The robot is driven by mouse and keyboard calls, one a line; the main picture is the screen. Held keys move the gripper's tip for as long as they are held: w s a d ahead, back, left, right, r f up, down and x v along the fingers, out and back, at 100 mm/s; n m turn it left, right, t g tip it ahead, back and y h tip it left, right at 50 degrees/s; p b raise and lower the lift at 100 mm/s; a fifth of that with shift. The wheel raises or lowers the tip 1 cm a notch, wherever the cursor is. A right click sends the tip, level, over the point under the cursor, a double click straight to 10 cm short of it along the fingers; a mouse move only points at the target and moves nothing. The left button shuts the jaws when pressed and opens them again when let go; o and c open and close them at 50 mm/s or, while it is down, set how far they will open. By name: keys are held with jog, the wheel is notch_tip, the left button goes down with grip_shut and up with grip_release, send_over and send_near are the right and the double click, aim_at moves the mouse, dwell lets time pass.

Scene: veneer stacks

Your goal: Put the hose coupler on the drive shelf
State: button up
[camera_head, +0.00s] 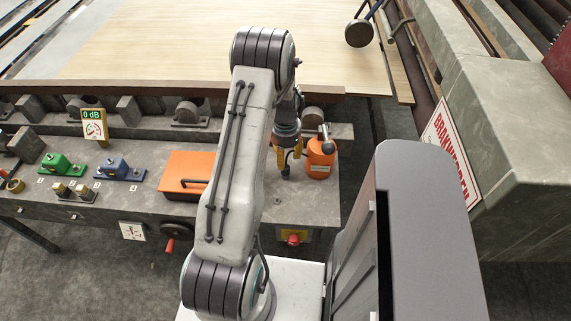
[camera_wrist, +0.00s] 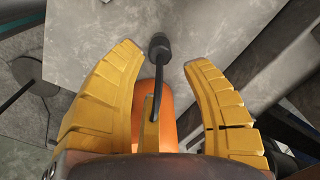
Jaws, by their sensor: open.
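My gripper (camera_head: 289,158) is open over the right end of a grey stone bench. Its yellow fingers also show in the wrist view (camera_wrist: 172,80), spread apart. Between them in the wrist view is a dark rod with a black knob (camera_wrist: 158,42), with an orange body (camera_wrist: 150,100) behind it. An orange canister (camera_head: 319,160) with a white label and a grey knobbed lever stands beside my gripper at right. I cannot tell for sure which thing is the hose coupler; a brass fitting (camera_head: 15,185) lies at the bench's far left. No shelf is clearly marked as the drive shelf.
The grey bench (camera_head: 140,205) bears a green block (camera_head: 60,164), a blue block (camera_head: 117,168), two brass pegs (camera_head: 74,191) and an orange box (camera_head: 186,172). A 0 dB gauge (camera_head: 94,125) stands behind. A big grey machine (camera_head: 500,120) rises at right; a veneer sheet (camera_head: 140,40) lies beyond.

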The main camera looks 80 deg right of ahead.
notch_tip(320, 180, up, 7)
jog(key=shift+b, duration=0.3)
